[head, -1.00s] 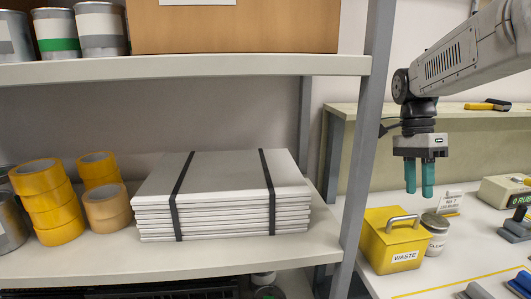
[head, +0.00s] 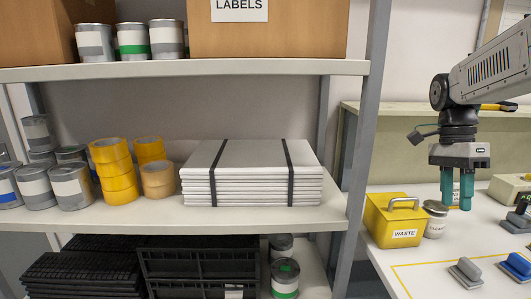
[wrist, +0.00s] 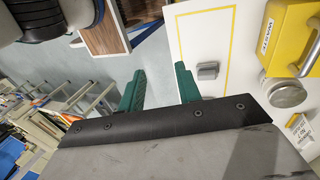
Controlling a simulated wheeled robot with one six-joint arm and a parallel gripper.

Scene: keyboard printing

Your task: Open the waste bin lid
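The yellow waste bin (head: 393,228) stands on the white table at the right, with a "WASTE" label on its front. Its lid (head: 398,207) is shut and has a grey arched handle (head: 402,202) on top. In the wrist view the bin (wrist: 292,42) shows at the upper right, with part of the handle at the picture's edge. My gripper (head: 456,204) points down, to the right of the bin and above the table, apart from it. Its green fingers (wrist: 160,88) are spread with nothing between them.
A labelled can (head: 435,222) stands against the bin's right side. Grey stamp-like blocks (head: 466,272) sit on the table by a yellow outline. A metal shelf post (head: 361,150) rises left of the bin. The outlined table area (head: 425,277) is mostly clear.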

